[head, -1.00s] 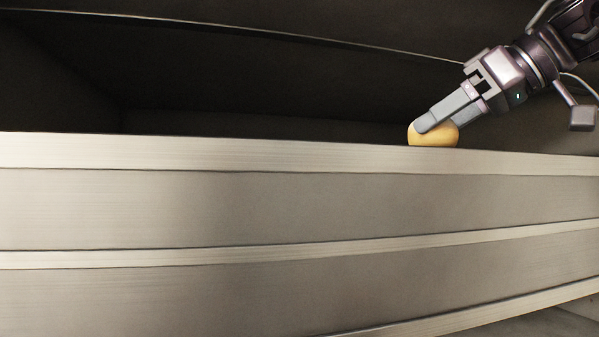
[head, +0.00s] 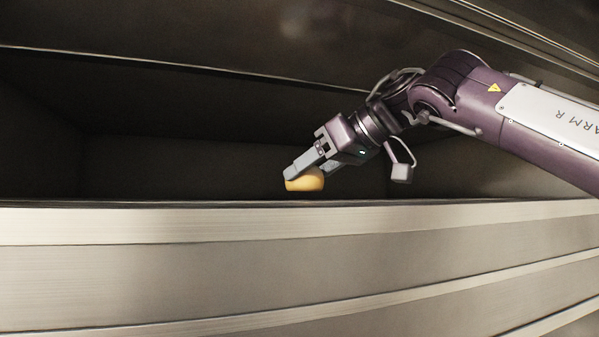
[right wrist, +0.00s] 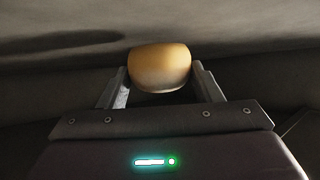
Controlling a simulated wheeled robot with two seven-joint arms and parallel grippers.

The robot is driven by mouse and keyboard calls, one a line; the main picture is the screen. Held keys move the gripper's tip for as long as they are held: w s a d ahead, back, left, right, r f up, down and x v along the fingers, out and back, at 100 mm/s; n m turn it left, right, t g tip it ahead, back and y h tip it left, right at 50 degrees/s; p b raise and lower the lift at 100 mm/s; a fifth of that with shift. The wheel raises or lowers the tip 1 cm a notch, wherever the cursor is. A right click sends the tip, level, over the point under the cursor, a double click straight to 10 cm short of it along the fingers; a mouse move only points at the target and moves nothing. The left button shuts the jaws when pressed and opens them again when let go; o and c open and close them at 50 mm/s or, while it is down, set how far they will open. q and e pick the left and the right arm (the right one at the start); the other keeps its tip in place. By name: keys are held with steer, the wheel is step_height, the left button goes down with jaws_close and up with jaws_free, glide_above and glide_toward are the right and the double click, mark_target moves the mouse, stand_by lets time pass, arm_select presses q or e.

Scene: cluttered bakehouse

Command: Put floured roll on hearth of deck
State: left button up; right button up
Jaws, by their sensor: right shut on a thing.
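The floured roll (head: 306,181) is a small, rounded, golden-yellow bun. My right gripper (head: 304,172) is shut on it, with a finger on each side, as the right wrist view shows the roll (right wrist: 160,68) between the fingertips. In the head view the roll is at the mouth of the dark deck (head: 200,165), just above the front edge. The hearth surface is mostly hidden behind that edge, so I cannot tell whether the roll touches it. A dark shadow lies left of the roll in the right wrist view. My left gripper is not in view.
The deck's pale metal front ledge (head: 150,226) runs across the view below the opening. Metal panels (head: 300,260) lie beneath it. The deck's upper edge (head: 130,59) crosses above. The deck interior left of the roll looks empty.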

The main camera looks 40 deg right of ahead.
mark_target(298, 181)
steer(key=shift+w+a+r+p, duration=0.1)
steer(key=shift+w+a+p, duration=0.1)
steer(key=shift+w, duration=0.2)
steer(key=shift+w+a+r+p, duration=0.1)
steer(key=shift+w+p, duration=0.05)
steer(key=shift+w, duration=0.25)
steer(key=shift+w+a+f, duration=0.25)
steer(key=shift+w+f, duration=0.5)
steer(key=shift+f, duration=0.3)
steer(key=shift+s+d, duration=0.1)
steer(key=shift+s, duration=0.25)
steer(key=shift+f, duration=0.1)
steer(key=o, duration=0.5)
steer(key=shift+o, duration=1.2)
steer(key=shift+w, duration=0.1)
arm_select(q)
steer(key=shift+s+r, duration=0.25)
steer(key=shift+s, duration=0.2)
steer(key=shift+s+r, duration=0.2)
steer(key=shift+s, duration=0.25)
arm_select(e)
steer(key=shift+w, duration=0.1)
